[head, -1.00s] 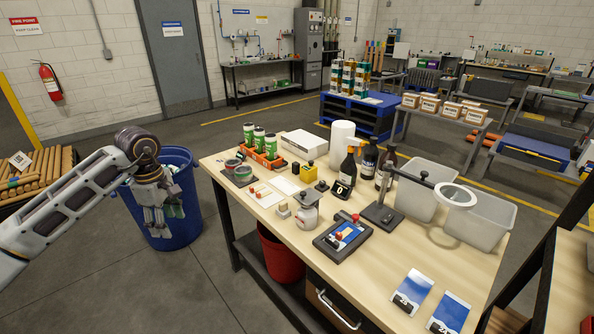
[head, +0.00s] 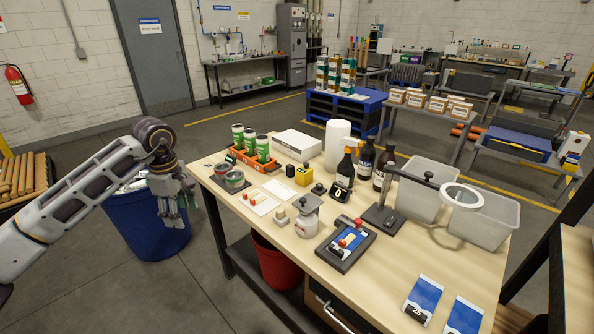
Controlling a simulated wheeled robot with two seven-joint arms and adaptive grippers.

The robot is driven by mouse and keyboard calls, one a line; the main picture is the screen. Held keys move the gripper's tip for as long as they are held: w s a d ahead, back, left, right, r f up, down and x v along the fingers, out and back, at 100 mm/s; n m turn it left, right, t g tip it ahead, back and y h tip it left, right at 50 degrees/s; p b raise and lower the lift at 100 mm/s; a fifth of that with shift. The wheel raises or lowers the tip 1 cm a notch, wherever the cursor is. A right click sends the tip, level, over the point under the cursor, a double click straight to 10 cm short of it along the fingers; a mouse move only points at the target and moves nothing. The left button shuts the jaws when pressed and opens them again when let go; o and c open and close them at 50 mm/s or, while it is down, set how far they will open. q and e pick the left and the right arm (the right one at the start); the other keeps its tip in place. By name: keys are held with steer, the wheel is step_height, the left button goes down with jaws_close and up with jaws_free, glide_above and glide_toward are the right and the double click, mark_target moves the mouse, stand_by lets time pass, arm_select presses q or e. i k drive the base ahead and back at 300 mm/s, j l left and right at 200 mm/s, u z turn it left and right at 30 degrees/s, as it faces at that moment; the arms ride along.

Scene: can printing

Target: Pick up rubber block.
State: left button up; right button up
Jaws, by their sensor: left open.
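My left gripper (head: 171,222) hangs with its fingers down and open, empty. It is in front of the blue bin, left of the workbench (head: 400,275) and apart from it. My right gripper is out of view. I cannot tell for sure which thing is the rubber block. A small beige block (head: 281,218) stands near the bench's front edge, left of a squat pump-topped bottle (head: 306,222). Neither is touched by a gripper.
Green cans (head: 249,142) stand in an orange tray behind round tins (head: 234,181). A blue bin (head: 150,240) stands on the floor at left.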

mark_target(290, 168)
steer(key=i+j+z, duration=0.3)
steer(key=j+z, duration=0.2)
steer(key=i+j+z, duration=0.15)
steer(key=j+z, duration=0.3)
steer(key=j, duration=0.3)
steer(key=i+j+z, duration=0.1)
steer(key=j+z, duration=0.4)
steer(key=j, duration=0.15)
steer(key=k+j+z, duration=0.1)
steer(key=j+z, duration=0.35)
steer(key=j, duration=0.25)
steer(key=k+j+z, duration=0.15)
steer(key=j+z, duration=0.35)
steer(key=j, duration=0.2)
